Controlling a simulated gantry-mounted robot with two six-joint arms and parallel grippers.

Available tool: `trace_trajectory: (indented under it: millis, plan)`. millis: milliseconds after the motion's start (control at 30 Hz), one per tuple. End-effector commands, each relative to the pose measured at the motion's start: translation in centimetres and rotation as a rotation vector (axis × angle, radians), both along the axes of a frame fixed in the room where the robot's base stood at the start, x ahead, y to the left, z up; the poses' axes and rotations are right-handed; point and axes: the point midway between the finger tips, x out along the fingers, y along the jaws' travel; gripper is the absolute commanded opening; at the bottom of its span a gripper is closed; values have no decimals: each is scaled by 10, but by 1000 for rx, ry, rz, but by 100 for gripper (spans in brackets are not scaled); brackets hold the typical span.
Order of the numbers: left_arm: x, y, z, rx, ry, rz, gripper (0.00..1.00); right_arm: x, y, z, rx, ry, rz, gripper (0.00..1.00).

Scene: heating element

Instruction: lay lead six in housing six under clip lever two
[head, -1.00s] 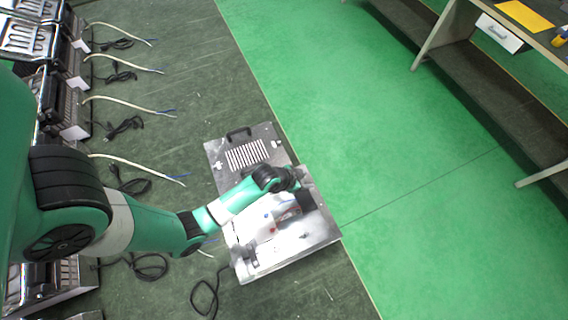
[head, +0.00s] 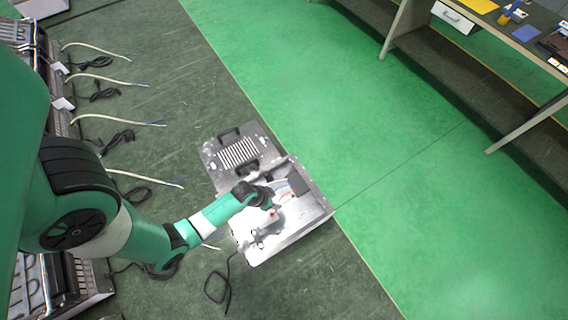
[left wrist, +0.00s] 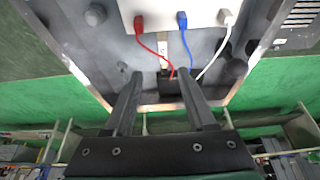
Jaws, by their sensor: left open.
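An open metal housing (head: 325,213) lies on the dark floor strip in the head view, its lid (head: 208,152) folded out on the far side. My left arm reaches over it; the fingertips are hard to make out there. In the left wrist view my left gripper (left wrist: 160,77) is open, its two fingers over the housing's inside. A white block (left wrist: 200,8) there carries a red wire (left wrist: 150,43), a blue wire (left wrist: 184,38) and a white wire (left wrist: 215,56). A small black block (left wrist: 170,88) shows between the fingers. I cannot tell which lead is lead six or which part is clip lever two.
Several pale leads with blue ends, such as one lead (head: 120,121), lie at the left beside metal units. A black cord (head: 222,288) lies near the housing's front left. A workbench (head: 520,45) stands at the upper right. The green floor (head: 400,150) between is clear.

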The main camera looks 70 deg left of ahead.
Motion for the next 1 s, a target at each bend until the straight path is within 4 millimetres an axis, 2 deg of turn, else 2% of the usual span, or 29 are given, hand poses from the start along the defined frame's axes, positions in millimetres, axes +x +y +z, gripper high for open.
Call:
trace_trajectory:
  millis: [33, 100, 200, 400, 700, 1000]
  plan:
    - [4, 1, -20, 0, 0, -1, 56, 0, 0, -20, 0, 0, 0, 50]
    - [10, 3, -32, 1, -1, -1, 56, 0, 0, -32, 0, 1, 0, 50]
    - [14, 4, -42, -1, 0, 0, 56, 0, 0, -42, 0, 1, 0, 50]
    - [17, 5, -43, 0, -1, 0, 56, 0, 0, -42, 0, 0, 0, 50]
    - [32, 15, -87, -1, 1, -1, 56, 0, 0, -83, 0, 1, 0, 50]
    - [34, 16, -87, 0, 0, 0, 56, 0, 0, -81, 0, 0, 0, 50]
